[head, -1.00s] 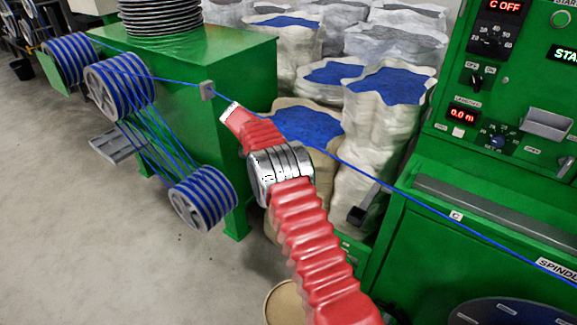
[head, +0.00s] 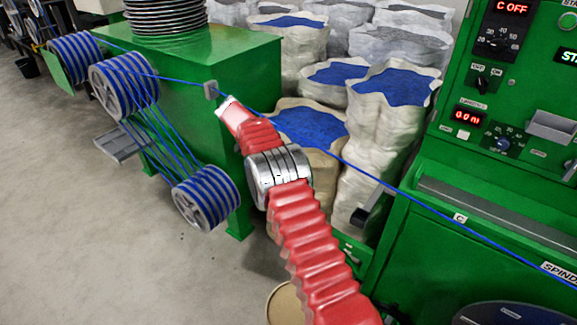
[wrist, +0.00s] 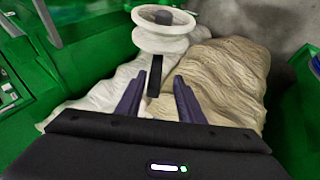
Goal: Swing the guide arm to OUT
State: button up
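In the wrist view my gripper (wrist: 158,84) has its two dark fingers spread apart, with a gap between them. A short black bar (wrist: 155,76) shows between the fingertips, below a white grooved roller (wrist: 165,32); I see no finger touching the bar. In the head view a grey bar with a black end (head: 371,206) stands out at the left edge of the green machine, below the blue cable (head: 420,202). It may be the guide arm, but I cannot tell for sure. No OUT label is readable. My gripper's fingers do not show in the head view.
Sacks of blue granules (head: 392,87) stand behind my red arm. The cable runs from striped blue rollers (head: 124,84) through a small grey guide block (head: 211,90) towards the green control cabinet (head: 450,150). Grey floor lies open at the left.

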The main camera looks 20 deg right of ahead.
jog(key=v, duration=0.4)
jog(key=shift+w+a+r, duration=0.1)
jog(key=shift+a+r, duration=0.05)
dwell(0.4)
jog(key=s+a+r+n+t+y, duration=0.2)
jog(key=s+r+n+t+y, duration=0.3)
jog(key=s+r, duration=1.45)
jog(key=s+a+f+n+t+y, duration=0.1)
jog(key=s+a+f+n, duration=0.1)
jog(key=s, duration=1.1)
jog(key=s+a+f+n+t+y, duration=0.1)
jog(key=s+a+n, duration=0.1)
jog(key=s, duration=1.1)
jog(key=shift+f+n+t, duration=0.3)
jog(key=shift+f+t, duration=0.1)
